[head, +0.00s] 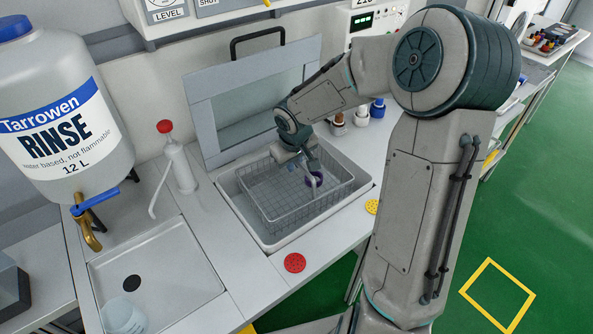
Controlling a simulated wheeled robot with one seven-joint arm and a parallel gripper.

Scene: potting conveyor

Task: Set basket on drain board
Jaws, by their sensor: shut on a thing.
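The wire mesh basket (262,214) is in the white rectangular tank (272,247), within its walls. I cannot tell whether it rests on the bottom or hangs a little above it. The fingertips are small and partly hidden by the wrist. The drain board (170,285), a pale shallow tray with a dark round drain, lies to the left, with its middle bare.
The tank's lid (215,120) stands open behind it. A white squeeze bottle with red cap (180,168) stands between tank and drain board. The rinse jug (60,115) with brass tap overhangs the board's back left. A translucent beaker (123,318) stands at its front left corner.

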